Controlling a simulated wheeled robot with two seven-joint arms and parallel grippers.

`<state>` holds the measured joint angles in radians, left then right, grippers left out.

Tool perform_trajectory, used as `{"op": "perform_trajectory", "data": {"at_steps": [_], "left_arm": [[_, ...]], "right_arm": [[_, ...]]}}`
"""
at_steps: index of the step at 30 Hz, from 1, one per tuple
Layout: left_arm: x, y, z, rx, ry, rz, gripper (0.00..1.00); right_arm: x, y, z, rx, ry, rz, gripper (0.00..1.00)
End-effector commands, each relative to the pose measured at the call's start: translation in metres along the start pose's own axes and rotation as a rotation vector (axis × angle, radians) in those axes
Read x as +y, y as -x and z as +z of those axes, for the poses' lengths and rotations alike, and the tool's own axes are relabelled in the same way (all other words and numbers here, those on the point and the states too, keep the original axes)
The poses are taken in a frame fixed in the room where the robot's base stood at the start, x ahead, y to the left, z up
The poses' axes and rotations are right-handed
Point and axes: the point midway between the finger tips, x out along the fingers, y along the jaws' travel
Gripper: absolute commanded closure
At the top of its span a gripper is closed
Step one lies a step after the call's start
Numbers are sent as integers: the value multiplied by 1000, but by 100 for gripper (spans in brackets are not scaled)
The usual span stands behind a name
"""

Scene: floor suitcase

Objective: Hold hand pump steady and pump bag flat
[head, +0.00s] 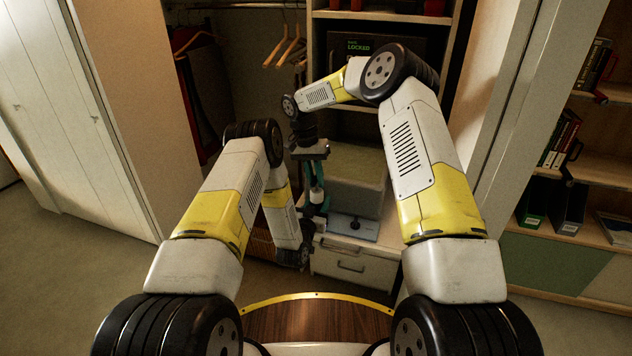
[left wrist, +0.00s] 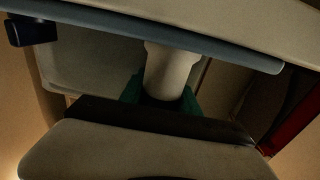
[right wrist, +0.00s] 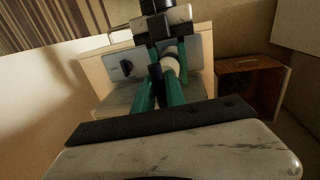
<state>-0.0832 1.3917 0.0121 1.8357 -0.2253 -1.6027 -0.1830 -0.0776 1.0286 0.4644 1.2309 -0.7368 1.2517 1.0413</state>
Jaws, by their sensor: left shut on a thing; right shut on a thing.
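The hand pump shows as a pale cylinder (left wrist: 168,72) between teal fingers in the left wrist view, and as a short pale piece (right wrist: 170,62) in the right wrist view. My right gripper (head: 318,190) reaches down from above and is shut on the pump's upper part. My left gripper (head: 308,228) is shut on the pump lower down. The arms hide most of the pump in the head view. A bulky grey block (head: 357,185), apparently the bag, stands behind them, its top fairly level. Its link to the pump is not visible.
A wooden crate (right wrist: 248,88) stands nearby. Hangers (head: 285,50) and a safe marked LOCKED (head: 350,46) are behind. A bookshelf (head: 590,180) is at right.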

Motion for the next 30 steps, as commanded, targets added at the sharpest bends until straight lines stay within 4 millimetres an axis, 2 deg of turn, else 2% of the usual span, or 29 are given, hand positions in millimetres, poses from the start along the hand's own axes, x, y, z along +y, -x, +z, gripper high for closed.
{"op": "perform_trajectory", "data": {"at_steps": [3,6,14,15,18,26,30], "left_arm": [[-3,0,1,-1,-3,-5,100],[-3,0,1,-1,-2,-5,100],[-3,0,1,-2,-2,-6,100],[-3,0,1,-2,-2,-6,100],[-3,0,1,-2,-1,-5,100],[-1,0,1,-2,-1,-3,100],[-1,0,1,-2,0,-2,100]], "right_arm": [[7,20,-1,3,-3,7,100],[9,32,-1,1,-2,6,100],[10,33,0,-1,-2,7,100],[10,33,0,-1,-2,7,79],[9,34,0,0,-2,5,63],[8,34,0,1,0,2,63],[8,44,-1,3,-1,1,63]]}}
